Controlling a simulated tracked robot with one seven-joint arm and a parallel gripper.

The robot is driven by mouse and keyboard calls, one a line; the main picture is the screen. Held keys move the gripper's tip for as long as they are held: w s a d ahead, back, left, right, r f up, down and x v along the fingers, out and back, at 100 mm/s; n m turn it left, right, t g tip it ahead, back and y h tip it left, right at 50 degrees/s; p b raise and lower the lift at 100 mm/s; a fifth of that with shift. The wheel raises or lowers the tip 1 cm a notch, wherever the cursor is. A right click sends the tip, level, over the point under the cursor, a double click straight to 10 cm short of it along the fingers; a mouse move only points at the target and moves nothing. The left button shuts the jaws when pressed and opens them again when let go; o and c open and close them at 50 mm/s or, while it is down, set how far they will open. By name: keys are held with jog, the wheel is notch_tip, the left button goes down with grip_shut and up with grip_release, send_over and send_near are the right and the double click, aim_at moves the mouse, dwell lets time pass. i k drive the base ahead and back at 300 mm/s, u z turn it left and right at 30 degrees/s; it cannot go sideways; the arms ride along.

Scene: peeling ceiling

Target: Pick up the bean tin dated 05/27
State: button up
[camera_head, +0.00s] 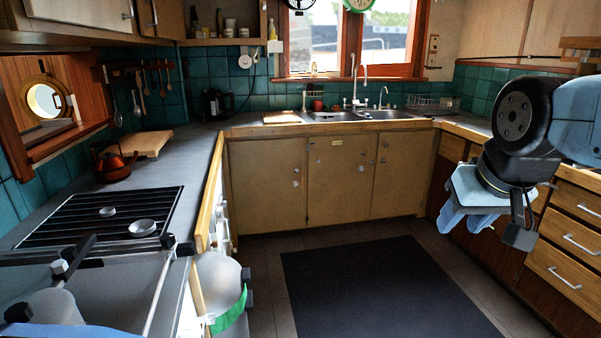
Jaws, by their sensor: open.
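I see no bean tin that I can make out, and no date can be read anywhere. Small containers (230,27) on the upper shelf at the back are too small to identify. My gripper (466,220) hangs at the right, pointing down, in front of the right-hand cupboards. It is open, with nothing seen between its fingers. It is apart from the counters.
The stove (100,218) and left counter (187,160) run along the left. A red kettle (113,164) stands there beside a wooden board (143,145). The sink (333,117) is at the back. A dark mat (385,285) covers open floor.

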aim_at(243, 32)
jog(key=u, duration=0.05)
jog(key=i, duration=2.25)
jog(key=u, duration=0.65)
jog(key=i, duration=1.45)
jog(key=u, duration=0.25)
